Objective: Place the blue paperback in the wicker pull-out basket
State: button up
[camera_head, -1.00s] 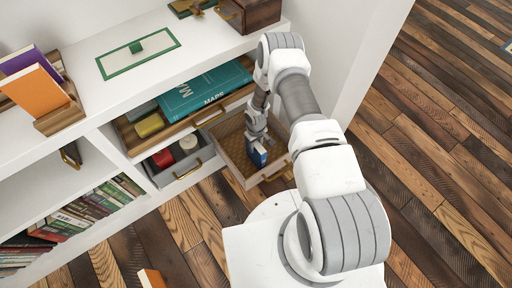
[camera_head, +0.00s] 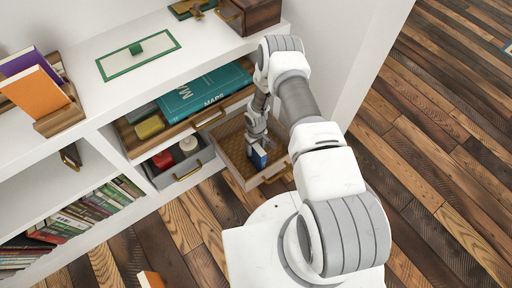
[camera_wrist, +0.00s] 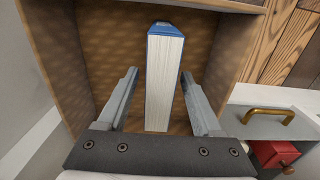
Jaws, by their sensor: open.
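The blue paperback (camera_head: 259,156) stands on edge inside the wicker pull-out basket (camera_head: 235,170), which is pulled out from the shelf unit. In the wrist view the paperback (camera_wrist: 165,80) shows its white page edges and blue cover, and the basket floor (camera_wrist: 120,40) lies around it. My gripper (camera_head: 256,146) is down in the basket at the book. Its two fingers (camera_wrist: 160,98) are spread, one on each side of the book, with a visible gap on both sides.
Left of the basket is an open grey drawer (camera_head: 184,179) with a red item and a white round item. Above it, a wooden drawer holds a teal MAPS book (camera_head: 205,90) and a yellow item. An orange book (camera_head: 36,90) stands on the top shelf.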

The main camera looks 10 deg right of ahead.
jog(key=w+d+r+m+t+p, duration=0.1)
jog(key=w+r+p, duration=0.1)
jog(key=r, duration=1.4)
jog(key=w+d+r+p, duration=0.1)
jog(key=w+r+p, duration=0.15)
jog(key=r, duration=1.25)
jog(key=s+r+m+t+h, duration=0.1)
jog(key=s+r, duration=0.1)
jog(key=r, duration=0.7)
jog(key=s+r+t, duration=0.1)
jog(key=s+r, duration=0.1)
jog(key=r, duration=0.8)
jog(key=s+r+m+t, duration=0.1)
jog(key=s+r+m, duration=0.1)
jog(key=s+r, duration=1)
jog(key=s+r+t+y, duration=0.1)
jog(key=s+r, duration=0.4)
jog(key=s, duration=0.6)
jog(key=shift+s+a+m+t+b, duration=0.3)
jog(key=shift+s+a+b, duration=0.05)
jog(key=shift+s+b, duration=0.05)
jog(key=shift+r, duration=0.15)
